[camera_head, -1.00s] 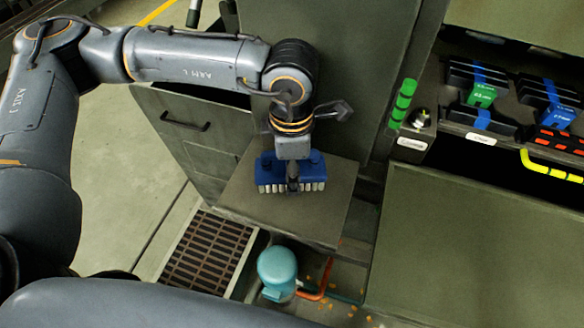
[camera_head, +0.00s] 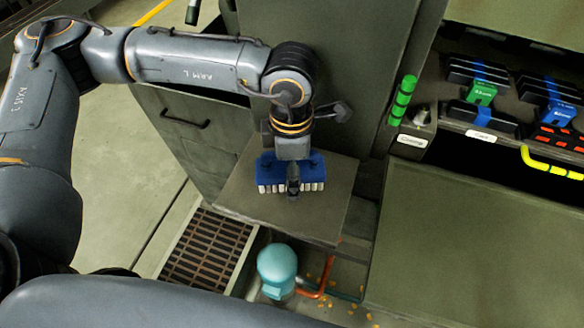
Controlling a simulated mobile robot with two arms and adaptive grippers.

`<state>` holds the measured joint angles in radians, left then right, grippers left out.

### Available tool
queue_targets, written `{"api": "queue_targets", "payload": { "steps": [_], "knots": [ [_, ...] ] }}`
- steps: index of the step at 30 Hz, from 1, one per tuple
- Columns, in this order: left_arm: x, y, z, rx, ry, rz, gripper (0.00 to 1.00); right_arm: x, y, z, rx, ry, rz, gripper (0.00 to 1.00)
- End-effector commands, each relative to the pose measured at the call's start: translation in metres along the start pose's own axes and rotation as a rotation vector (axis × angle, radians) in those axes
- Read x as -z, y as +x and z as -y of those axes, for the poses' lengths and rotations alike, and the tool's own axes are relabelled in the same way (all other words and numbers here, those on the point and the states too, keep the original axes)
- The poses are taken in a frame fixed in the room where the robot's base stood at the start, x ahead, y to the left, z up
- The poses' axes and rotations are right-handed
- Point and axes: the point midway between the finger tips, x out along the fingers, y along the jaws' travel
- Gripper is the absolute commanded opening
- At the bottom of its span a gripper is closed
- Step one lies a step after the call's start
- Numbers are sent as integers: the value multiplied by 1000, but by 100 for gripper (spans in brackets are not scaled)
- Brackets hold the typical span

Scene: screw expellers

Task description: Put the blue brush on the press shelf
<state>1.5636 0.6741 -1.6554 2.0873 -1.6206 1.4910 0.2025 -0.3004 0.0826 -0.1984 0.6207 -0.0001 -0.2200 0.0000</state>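The blue brush (camera_head: 268,172) with pale bristle tufts is at the press shelf (camera_head: 320,222), a flat grey-green plate on the front of the press. It appears to rest on the shelf, though contact underneath is hard to make out. My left gripper (camera_head: 293,186) points down over the middle of the brush, with its dark fingers in front of it. The wrist and fingers hide part of the brush, and I cannot tell whether the fingers still grip it. My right gripper is not in view.
A floor grate (camera_head: 208,250) and a teal rounded object (camera_head: 277,266) are below the shelf. A cabinet with a drawer handle (camera_head: 185,122) stands at left. At right is a broad grey-green surface (camera_head: 480,250), with blue-banded and green-labelled dark blocks (camera_head: 482,92) behind it.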

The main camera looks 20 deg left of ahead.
Motion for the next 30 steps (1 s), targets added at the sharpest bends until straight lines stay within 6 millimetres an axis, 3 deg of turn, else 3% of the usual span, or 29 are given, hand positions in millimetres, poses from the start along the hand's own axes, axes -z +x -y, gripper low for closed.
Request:
{"api": "queue_targets", "payload": {
  "steps": [1, 5, 12, 18, 24, 30],
  "knots": [
    [0, -5, 0, -1, 0, 0, 73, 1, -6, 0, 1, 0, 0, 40],
    [-1, -22, -1, -4, -1, 4, 73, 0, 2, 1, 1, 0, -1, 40],
    [-2, -75, -1, -5, -1, 5, 73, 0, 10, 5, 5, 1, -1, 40],
    [-1, -108, -1, -2, -2, 2, 73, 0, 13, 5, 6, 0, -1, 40],
    [0, -122, 0, -1, 0, 0, 73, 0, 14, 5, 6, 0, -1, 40],
    [0, -123, 0, 0, 0, 0, 73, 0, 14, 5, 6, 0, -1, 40]
  ]
}}
